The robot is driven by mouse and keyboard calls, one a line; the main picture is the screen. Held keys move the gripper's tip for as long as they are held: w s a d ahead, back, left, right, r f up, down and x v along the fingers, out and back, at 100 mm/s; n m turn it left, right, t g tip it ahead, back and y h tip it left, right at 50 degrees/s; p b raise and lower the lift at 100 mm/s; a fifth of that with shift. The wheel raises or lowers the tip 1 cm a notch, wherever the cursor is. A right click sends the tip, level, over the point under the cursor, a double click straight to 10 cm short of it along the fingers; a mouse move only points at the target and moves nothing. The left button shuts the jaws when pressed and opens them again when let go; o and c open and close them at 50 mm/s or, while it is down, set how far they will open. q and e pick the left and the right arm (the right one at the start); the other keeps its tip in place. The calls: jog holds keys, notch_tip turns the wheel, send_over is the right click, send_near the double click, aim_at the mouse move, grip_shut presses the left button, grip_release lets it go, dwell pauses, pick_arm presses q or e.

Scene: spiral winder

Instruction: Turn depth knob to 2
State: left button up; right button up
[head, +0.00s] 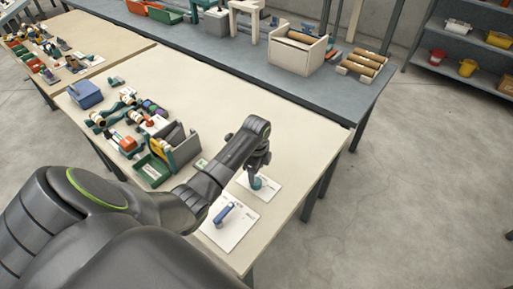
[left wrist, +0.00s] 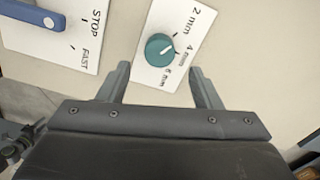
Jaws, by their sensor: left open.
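The teal round depth knob (left wrist: 160,48) sits on a white card (left wrist: 160,76) printed 2 mm, 4 mm and 6 mm. Its light pointer line seems to face the 4 mm side, but it is small. In the head view the knob (head: 257,184) shows just under my left gripper (head: 257,170). In the left wrist view my left gripper (left wrist: 160,71) is open, with one finger on each side of the card's lower part. The knob lies just beyond the fingertips, between their lines, and nothing is held. My right gripper is not in view.
A blue lever (head: 224,213) stands on a second white card (head: 234,231) marked STOP and FAST, next to the knob card. The table (head: 255,95) is clear behind my arm.

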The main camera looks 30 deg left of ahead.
aim_at(257, 180)
pick_arm(q)
notch_tip(257, 180, up, 12)
jog(key=shift+p, duration=0.3)
jog(key=shift+f, duration=0.2)
dwell(0.3)
